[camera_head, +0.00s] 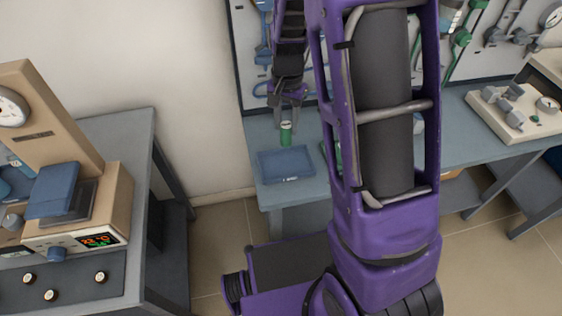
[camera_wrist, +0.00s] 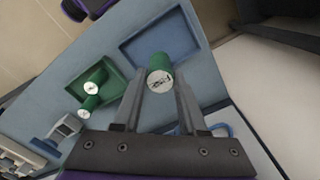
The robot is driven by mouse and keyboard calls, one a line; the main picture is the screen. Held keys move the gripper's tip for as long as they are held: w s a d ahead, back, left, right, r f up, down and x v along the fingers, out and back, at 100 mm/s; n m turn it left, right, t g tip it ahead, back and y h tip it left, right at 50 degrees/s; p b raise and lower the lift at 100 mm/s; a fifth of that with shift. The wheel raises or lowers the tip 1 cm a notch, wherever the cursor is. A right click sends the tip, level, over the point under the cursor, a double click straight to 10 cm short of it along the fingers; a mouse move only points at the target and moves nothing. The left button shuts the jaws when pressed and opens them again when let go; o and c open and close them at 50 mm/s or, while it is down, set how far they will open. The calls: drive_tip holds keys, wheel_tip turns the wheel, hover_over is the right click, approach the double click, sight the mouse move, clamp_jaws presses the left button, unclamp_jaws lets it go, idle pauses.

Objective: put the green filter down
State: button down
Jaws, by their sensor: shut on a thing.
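My gripper (camera_head: 288,104) points down over the bench and is shut on the green filter (camera_head: 286,136), a small green cylinder with a pale marked end. In the wrist view the green filter (camera_wrist: 173,68) sits between the two fingertips of my gripper (camera_wrist: 162,80), its pale end facing the camera. The filter shows at the rear edge of a shallow blue tray (camera_head: 285,165) in the head view. The blue tray (camera_wrist: 148,42) looks empty in the wrist view. I cannot tell whether the filter touches the bench.
A green tray (camera_wrist: 112,88) beside the blue one has green cylinders with pale ends at it. A pegboard (camera_head: 470,62) with tools stands behind the bench. A beige device (camera_head: 515,108) is at right. A furnace-like unit (camera_head: 112,195) stands on a left table. My arm hides the bench middle.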

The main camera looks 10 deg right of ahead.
wheel_tip(320, 180, down, 10)
drive_tip(key=shift+r+b, duration=0.25)
drive_tip(key=shift+b, duration=0.4)
drive_tip(key=shift+f, duration=0.15)
drive_tip(key=shift+c, duration=2.3)
unclamp_jaws()
wheel_tip(320, 180, up, 12)
drive_tip(key=shift+r+p, duration=0.15)
drive_tip(key=shift+p, duration=0.75)
